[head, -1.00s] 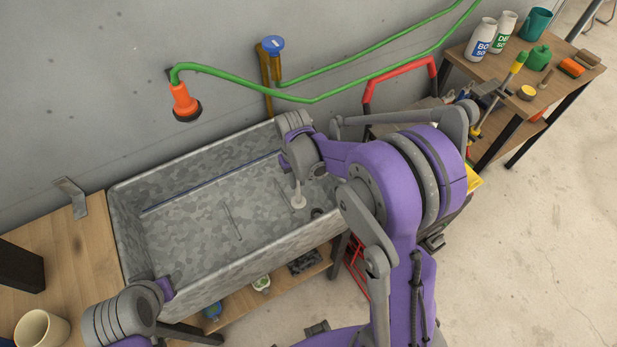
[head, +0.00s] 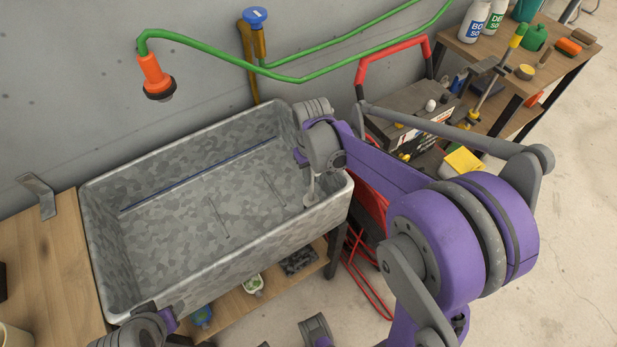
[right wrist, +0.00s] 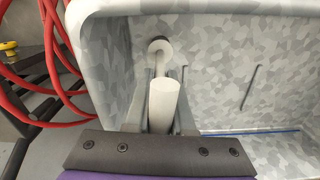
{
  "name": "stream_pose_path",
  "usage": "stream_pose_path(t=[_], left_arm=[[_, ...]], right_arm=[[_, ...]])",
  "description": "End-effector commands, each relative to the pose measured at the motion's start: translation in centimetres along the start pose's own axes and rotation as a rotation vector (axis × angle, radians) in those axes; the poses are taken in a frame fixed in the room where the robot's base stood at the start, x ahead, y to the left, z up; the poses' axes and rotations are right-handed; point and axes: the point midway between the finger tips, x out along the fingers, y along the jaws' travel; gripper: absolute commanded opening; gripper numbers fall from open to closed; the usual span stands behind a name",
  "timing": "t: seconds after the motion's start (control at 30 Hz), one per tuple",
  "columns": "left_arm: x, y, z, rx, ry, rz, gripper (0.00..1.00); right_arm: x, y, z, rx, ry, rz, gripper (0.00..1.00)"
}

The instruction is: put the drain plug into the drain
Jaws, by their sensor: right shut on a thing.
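The drain plug (right wrist: 163,103) is a pale piece with a thick round handle and a thin stem. My right gripper (right wrist: 160,118) is shut on the handle, with a finger on each side. In the head view the right gripper (head: 308,178) hangs inside the right end of the grey mottled sink (head: 180,245), with the plug's pale lower end (head: 309,201) low near the floor of the sink.
The sink's rim (head: 345,190) stands close to the right gripper. Thin dark rods or slots (head: 273,190) mark the sink floor. A green hose (head: 300,78) with an orange nozzle (head: 153,72) runs above. A wooden counter (head: 50,270) adjoins the left. Red cable (right wrist: 30,85) hangs beside the sink.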

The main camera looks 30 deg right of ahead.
Motion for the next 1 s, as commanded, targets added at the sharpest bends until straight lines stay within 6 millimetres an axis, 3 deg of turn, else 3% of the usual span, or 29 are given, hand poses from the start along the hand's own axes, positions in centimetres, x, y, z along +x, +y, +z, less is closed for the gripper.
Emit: stream_pose_path(t=[1.0], left_arm=[[1.7, 0.0, 1.1, 0.0, -0.007, 0.0, 0.5]], right_arm=[[2.6, 0.0, 0.0, 0.0, 0.0, 0.0, 0.0]])
